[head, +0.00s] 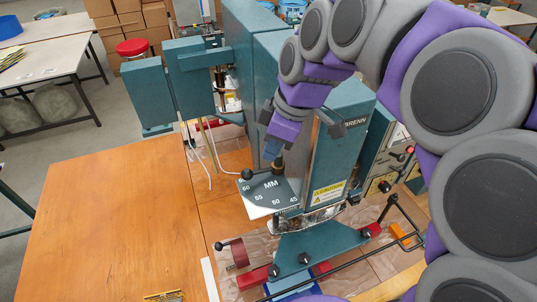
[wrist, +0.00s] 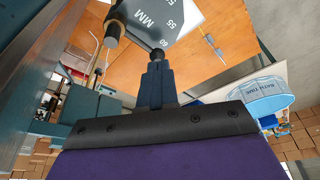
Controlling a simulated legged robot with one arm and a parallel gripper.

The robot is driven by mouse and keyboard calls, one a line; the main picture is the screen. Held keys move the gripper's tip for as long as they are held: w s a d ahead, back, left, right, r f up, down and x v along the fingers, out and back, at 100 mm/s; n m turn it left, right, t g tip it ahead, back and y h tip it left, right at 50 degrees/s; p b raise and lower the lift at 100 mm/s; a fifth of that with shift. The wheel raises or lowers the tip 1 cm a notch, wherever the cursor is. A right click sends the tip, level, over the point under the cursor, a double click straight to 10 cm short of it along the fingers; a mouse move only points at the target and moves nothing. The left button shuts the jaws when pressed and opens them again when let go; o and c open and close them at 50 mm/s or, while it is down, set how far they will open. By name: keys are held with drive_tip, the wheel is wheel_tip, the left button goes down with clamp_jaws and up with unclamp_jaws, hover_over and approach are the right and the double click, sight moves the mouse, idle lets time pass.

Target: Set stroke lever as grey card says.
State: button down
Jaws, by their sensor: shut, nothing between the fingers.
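The dark grey dial plate (head: 270,186) marked MM, with numbers from 60 to 45, sits on the teal welding machine. It also shows at the top of the wrist view (wrist: 165,18). The stroke lever's black knob (head: 247,174) is at the 60 end of the scale. My gripper (head: 272,150) is above the plate, right of that knob, shut and empty. In the wrist view a black knob (wrist: 155,53) appears just ahead of my shut fingertips (wrist: 156,66), beside the 60. Contact cannot be told. I cannot make out a grey card in either view.
The machine's teal column (head: 335,150) with a caution label stands right of my gripper. Below are black-knobbed clamps (head: 304,259) and a black bar (head: 345,262). The wooden table (head: 110,220) is mostly clear at left, with a small yellow item (head: 163,296) at its front.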

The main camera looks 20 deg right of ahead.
wheel_tip(320, 180, up, 2)
drive_tip(key=d, duration=0.1)
drive_tip(key=r+n+g+p, duration=0.2)
drive_tip(key=n+p, duration=0.3)
drive_tip(key=n, duration=0.4)
hover_over(264, 170)
drive_tip(key=w, duration=0.3)
drive_tip(key=w+f+n+g+h+p, duration=0.1)
drive_tip(key=w+n+g+p, duration=0.25)
drive_tip(key=w+n, duration=0.45)
drive_tip(key=s+a+f+n+b, duration=0.2)
drive_tip(key=s+f, duration=0.5)
drive_tip(key=f, duration=0.3)
drive_tip(key=shift+s+a+f+n, duration=0.2)
drive_tip(key=shift+s+f+n, duration=0.1)
drive_tip(key=shift+s, duration=0.1)
